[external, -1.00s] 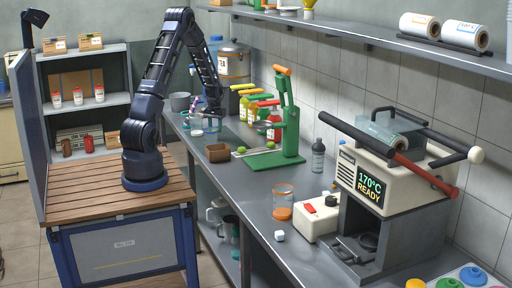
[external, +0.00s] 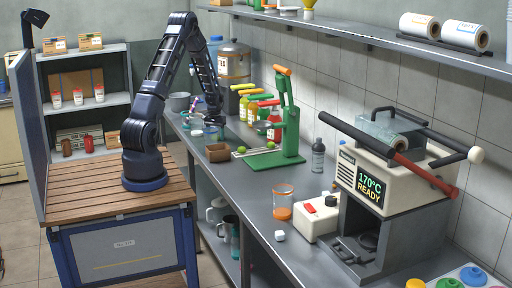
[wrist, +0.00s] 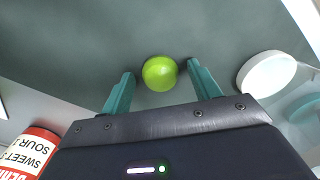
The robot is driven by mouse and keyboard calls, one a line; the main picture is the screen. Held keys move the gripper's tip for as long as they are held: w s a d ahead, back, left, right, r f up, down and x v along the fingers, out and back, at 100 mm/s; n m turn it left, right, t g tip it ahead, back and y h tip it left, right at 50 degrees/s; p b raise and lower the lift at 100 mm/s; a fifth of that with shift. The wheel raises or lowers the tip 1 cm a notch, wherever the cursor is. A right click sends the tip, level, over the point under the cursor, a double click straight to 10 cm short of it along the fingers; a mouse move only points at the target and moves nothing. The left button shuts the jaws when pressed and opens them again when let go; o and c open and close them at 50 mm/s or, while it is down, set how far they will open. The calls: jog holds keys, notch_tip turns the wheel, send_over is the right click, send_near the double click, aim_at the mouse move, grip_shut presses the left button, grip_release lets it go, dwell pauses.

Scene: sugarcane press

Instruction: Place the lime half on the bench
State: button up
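A round green lime piece (wrist: 160,73) shows in the wrist view against a grey surface, just ahead of my gripper (wrist: 160,78). My gripper's teal fingers are spread, with a gap on each side of the lime, and hold nothing. Only its rounded skin shows, so I cannot tell whether it is a half. In the external view my gripper (external: 214,117) is low over the far part of the grey steel bench (external: 245,200), and the lime at its fingers cannot be made out there. Another green fruit (external: 241,150) lies on the bench beside a brown box.
The wrist view shows a red-and-white labelled container (wrist: 35,150) at lower left and a white round object (wrist: 266,73) at right.

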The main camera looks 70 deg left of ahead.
jog(key=shift+r, duration=0.1)
notch_tip(320, 180, up, 11)
jog(key=d+r+m+t, duration=0.1)
jog(key=d+r+m, duration=0.1)
jog(key=d+r, duration=1.2)
jog(key=s+d+r+m+t, duration=0.15)
jog(key=s+d+r, duration=0.25)
jog(key=d+r, duration=0.65)
jog(key=s+d+r+m+t, duration=0.1)
jog(key=s+d+m, duration=0.1)
jog(key=s+d, duration=0.7)
jog(key=s+d+r+m+t, duration=0.1)
jog(key=s+d+r+m, duration=0.1)
jog(key=s+d, duration=0.7)
jog(key=shift+d+r+m, duration=0.3)
jog(key=shift+d+m, duration=0.3)
jog(key=shift+m, duration=0.15)
jog(key=shift+o, duration=0.5)
jog(key=shift+s+d, duration=0.1)
jog(key=shift+s, duration=0.2)
jog(key=shift+w, duration=0.1)
